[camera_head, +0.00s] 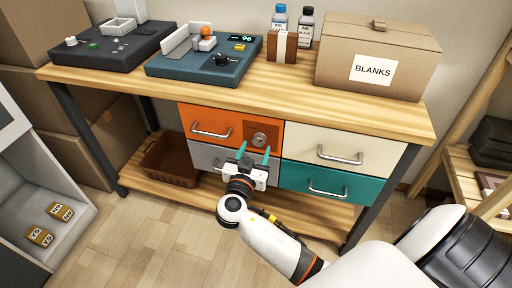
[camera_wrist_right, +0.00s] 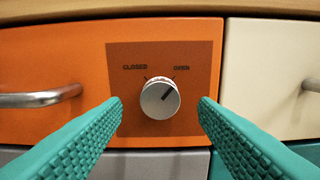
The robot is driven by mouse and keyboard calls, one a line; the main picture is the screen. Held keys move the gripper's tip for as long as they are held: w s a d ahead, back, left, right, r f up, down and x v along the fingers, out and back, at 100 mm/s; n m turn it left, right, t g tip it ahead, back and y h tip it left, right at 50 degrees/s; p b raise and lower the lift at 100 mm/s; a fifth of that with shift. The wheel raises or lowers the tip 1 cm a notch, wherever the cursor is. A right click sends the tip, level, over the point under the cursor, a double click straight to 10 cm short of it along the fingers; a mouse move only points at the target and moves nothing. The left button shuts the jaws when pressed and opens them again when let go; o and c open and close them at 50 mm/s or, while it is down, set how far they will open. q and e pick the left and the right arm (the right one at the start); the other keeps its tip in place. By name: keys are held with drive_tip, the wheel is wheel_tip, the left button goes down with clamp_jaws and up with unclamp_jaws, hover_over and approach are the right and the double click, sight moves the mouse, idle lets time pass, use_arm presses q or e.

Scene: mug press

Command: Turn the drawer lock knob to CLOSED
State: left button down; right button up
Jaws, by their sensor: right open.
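The drawer lock knob (camera_wrist_right: 160,99) is a round silver dial on a brown plate (camera_wrist_right: 125,60) on the orange drawer. In the right wrist view its dark pointer line aims up and right, toward the OPEN label (camera_wrist_right: 181,67); the CLOSED label (camera_wrist_right: 135,67) is at upper left. In the head view the knob (camera_head: 259,138) is on the right part of the orange drawer (camera_head: 208,121). My right gripper (camera_head: 254,154) is open in front of it. In the right wrist view its teal fingertips (camera_wrist_right: 160,102) are on either side of the knob, apart from it. My left gripper is not in view.
The orange drawer handle (camera_wrist_right: 38,98) is left of the knob. A cream drawer (camera_head: 340,149) is to the right, with a teal drawer (camera_head: 330,185) below it. The wooden tabletop (camera_head: 270,95) overhangs the drawers. A brown basket (camera_head: 172,162) sits on the lower shelf.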

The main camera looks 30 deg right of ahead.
drive_tip(key=shift+x, duration=0.85)
drive_tip(key=shift+c, duration=0.5)
drive_tip(key=c, duration=0.9)
